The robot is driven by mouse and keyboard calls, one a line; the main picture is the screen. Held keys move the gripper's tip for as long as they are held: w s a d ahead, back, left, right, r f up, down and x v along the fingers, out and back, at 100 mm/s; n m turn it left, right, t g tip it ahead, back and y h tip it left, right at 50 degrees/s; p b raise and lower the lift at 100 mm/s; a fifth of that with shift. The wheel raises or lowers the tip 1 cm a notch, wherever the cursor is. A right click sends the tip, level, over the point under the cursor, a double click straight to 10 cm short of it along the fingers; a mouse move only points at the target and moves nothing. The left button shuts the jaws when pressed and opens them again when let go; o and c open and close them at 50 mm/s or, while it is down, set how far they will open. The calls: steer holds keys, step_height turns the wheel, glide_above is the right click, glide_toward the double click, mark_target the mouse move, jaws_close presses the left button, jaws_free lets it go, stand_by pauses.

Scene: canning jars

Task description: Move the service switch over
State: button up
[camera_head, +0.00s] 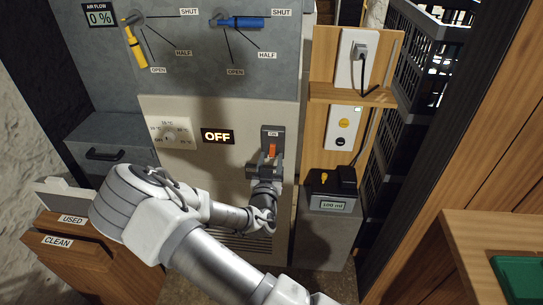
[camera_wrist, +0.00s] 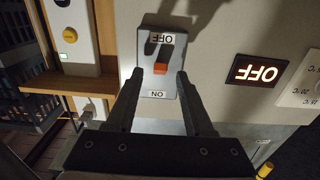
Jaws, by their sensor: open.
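The service switch is a grey plate (camera_head: 278,131) on the pale front panel, with a small orange lever (camera_head: 273,150). In the wrist view, which is upside down, the lever (camera_wrist: 160,68) sits between the OFF and ON labels. ON is at the plate's real top. The lit display (camera_head: 218,136) beside it reads OFF. My gripper (camera_head: 264,167) is open just in front of the lower part of the plate. In the wrist view its fingertips (camera_wrist: 158,76) are on either side of the lever, with nothing held. Whether they touch it, I cannot tell.
A temperature dial (camera_head: 169,132) is left of the display. Yellow (camera_head: 136,46) and blue (camera_head: 240,23) valve handles are above. A wooden board with an outlet (camera_head: 356,58) and a button plate (camera_head: 343,128) stands to the right. A grey box (camera_head: 329,228) reads 100 ml.

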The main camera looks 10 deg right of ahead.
mark_target(272, 152)
steer(key=shift+x, duration=1)
jaws_close()
